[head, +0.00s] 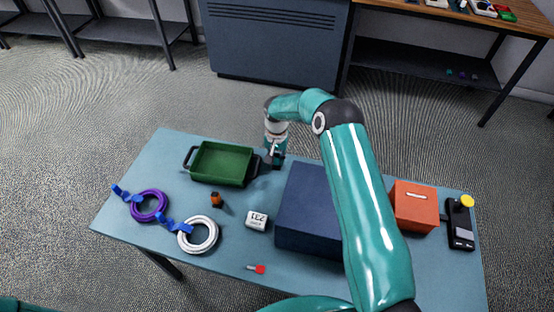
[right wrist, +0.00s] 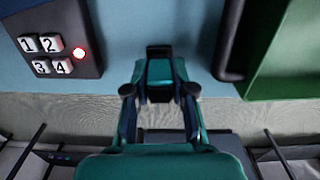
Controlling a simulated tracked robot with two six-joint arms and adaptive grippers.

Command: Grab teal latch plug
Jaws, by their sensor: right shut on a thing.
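The teal latch plug (right wrist: 160,72) shows in the right wrist view as a teal block with a dark frame, at the upper middle. My right gripper (right wrist: 159,92) is shut on it, one finger on each side. In the head view my right gripper (head: 276,161) is at the far edge of the table, just right of the green tray. The plug is too small and covered to make out clearly there. My left gripper is not in view.
The green tray (head: 193,164) is left of my right gripper. A navy box (head: 303,205) stands to its right. A dark panel (right wrist: 88,62) has numbered buttons and a red light. Cable coils (head: 164,205), a number block (head: 256,220) and an orange box (head: 414,211) lie on the table (head: 330,280).

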